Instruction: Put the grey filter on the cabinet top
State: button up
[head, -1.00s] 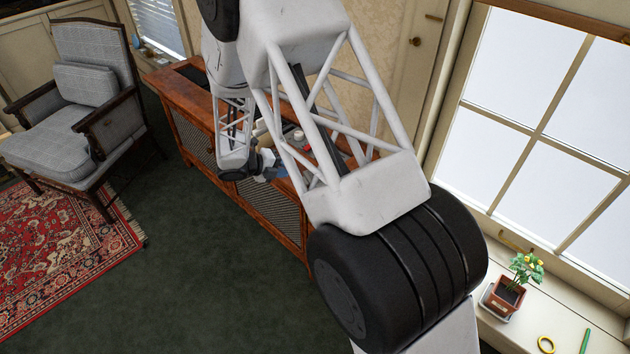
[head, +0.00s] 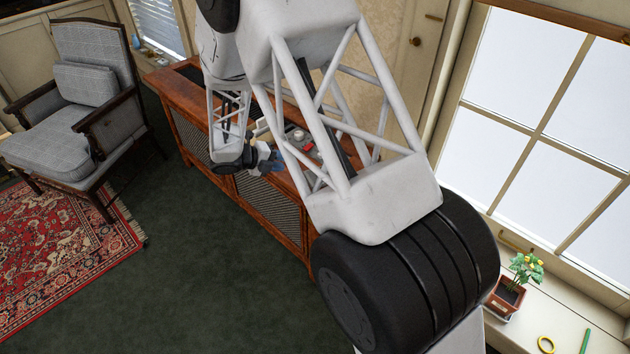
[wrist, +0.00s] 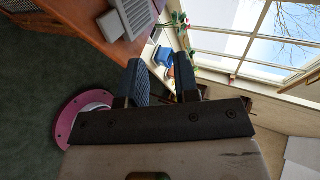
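A light grey slatted panel (wrist: 127,18), which looks like the grey filter, is at the edge of the wooden cabinet top (wrist: 88,20) in the wrist view. I cannot tell whether it lies fully on the top. My gripper (wrist: 160,75) is open, with a gap between its two dark fingers and nothing held in it. The panel is beyond the left finger, apart from it. In the head view my gripper (head: 270,163) is small, beside the front edge of the cabinet (head: 186,104). My arm hides part of the cabinet top there, and I cannot make out the filter.
Small items, one red and white (head: 302,138), stand on the cabinet top. A grey armchair (head: 85,95) and a red rug (head: 65,255) are at the left. A potted plant (head: 510,290) stands on the window sill at the right. The green floor before the cabinet is clear.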

jog(key=shift+s+a+r, duration=0.1)
jog(key=shift+a+r, duration=0.15)
jog(key=shift+r, duration=0.45)
jog(key=shift+s+a+r, duration=0.15)
jog(key=shift+a+r, duration=0.05)
jog(key=shift+r, duration=0.55)
jog(key=shift+s+a+r, duration=0.1)
jog(key=shift+a+r, duration=0.15)
jog(key=shift+r, duration=0.45)
jog(key=s+d+r+m+g+y, duration=0.5)
jog(key=s+d+r+m, duration=1.3)
jog(key=d+r+m, duration=0.3)
jog(key=s+d+r+m+t+y, duration=0.1)
jog(key=s+d+m+y, duration=0.1)
jog(key=s+m, duration=0.4)
jog(key=s+d+r+m+y, duration=0.2)
jog(key=s+d+m, duration=0.1)
jog(key=s+m, duration=0.4)
jog(key=s+d+r+m+t+y, duration=0.1)
jog(key=s+d+m+y, duration=0.1)
jog(key=s+m, duration=0.5)
jog(key=s+d, duration=0.1)
jog(key=s, duration=0.3)
jog(key=shift+r+t, duration=0.3)
jog(key=shift+r, duration=0.05)
